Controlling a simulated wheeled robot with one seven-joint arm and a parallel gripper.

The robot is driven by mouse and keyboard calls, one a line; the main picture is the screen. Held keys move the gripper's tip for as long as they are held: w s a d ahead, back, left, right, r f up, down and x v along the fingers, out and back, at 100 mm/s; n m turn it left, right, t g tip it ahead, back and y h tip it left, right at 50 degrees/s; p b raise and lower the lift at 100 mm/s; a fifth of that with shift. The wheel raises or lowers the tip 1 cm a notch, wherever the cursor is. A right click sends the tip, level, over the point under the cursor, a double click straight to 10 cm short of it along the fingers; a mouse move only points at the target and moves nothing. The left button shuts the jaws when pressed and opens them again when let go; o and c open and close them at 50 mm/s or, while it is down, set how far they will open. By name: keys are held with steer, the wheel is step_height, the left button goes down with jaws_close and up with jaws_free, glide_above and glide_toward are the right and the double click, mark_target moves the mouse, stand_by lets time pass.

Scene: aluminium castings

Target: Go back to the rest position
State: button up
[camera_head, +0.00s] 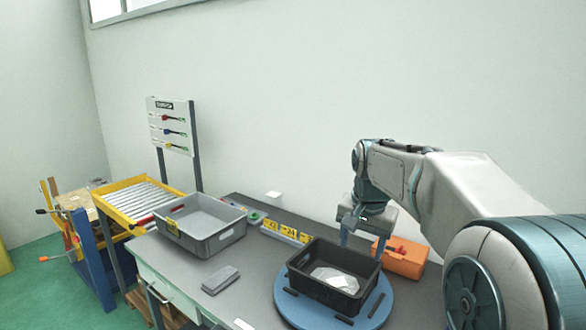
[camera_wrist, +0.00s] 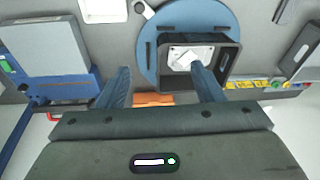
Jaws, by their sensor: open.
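My gripper (camera_head: 352,232) hangs at the end of my arm, above the back side of a black bin (camera_head: 322,294) on a round blue plate (camera_head: 286,310). Its two fingers point down and are apart in the wrist view (camera_wrist: 164,82), with nothing held between them. A pale grey casting (camera_head: 335,277) lies inside the black bin; it also shows in the wrist view (camera_wrist: 185,57). In the wrist view, the right finger overlaps the bin's edge; I cannot tell the exact height between them.
An orange box (camera_head: 400,257) stands behind the plate, close to my gripper. An empty-looking grey bin (camera_head: 203,243), a dark grey block (camera_head: 220,280) and yellow-labelled holders (camera_head: 284,232) share the table. A tool board (camera_head: 172,126) and roller rack (camera_head: 138,200) stand left.

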steer(key=s+f+n+b, duration=0.1)
steer(key=s+f+n, duration=0.2)
steer(key=s, duration=0.9)
steer(key=s+f+n+t+b, duration=0.1)
steer(key=s+f+n, duration=0.2)
steer(key=s+f, duration=0.4)
steer(key=s, duration=0.4)
steer(key=shift+s+d, duration=0.25)
steer(key=shift+s, duration=0.1)
